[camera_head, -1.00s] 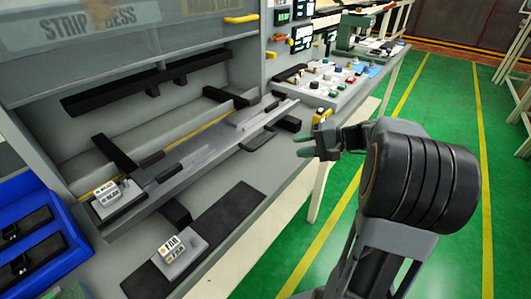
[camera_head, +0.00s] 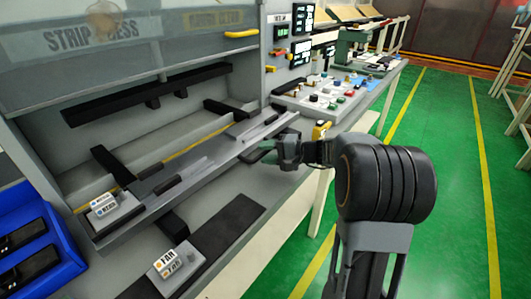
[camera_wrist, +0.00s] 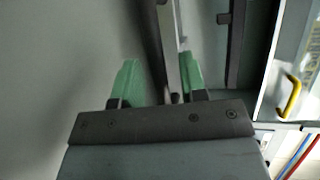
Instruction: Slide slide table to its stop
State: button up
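The slide table (camera_head: 222,150) is a long grey tray with a raised rim, lying diagonally across the front of the strip press. A block with small labels (camera_head: 113,208) sits at its near left end. My gripper (camera_head: 258,153) is beside the right part of the tray's front edge. In the wrist view my gripper (camera_wrist: 160,78) has its two green fingers wide apart. A thin metal strip (camera_wrist: 167,35) shows beyond and between them, apparently part of the tray. I cannot tell whether a finger touches it; nothing is gripped.
A block marked FAR (camera_head: 178,265) sits on a dark strip in front of the tray. A blue bin (camera_head: 65,260) is at the lower left. A control panel with buttons (camera_head: 330,95) stands beyond my gripper. The green floor to the right is clear.

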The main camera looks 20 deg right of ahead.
jog(key=shift+w+a, duration=0.2)
jog(key=shift+a, duration=0.1)
grip_shut()
dwell(0.5)
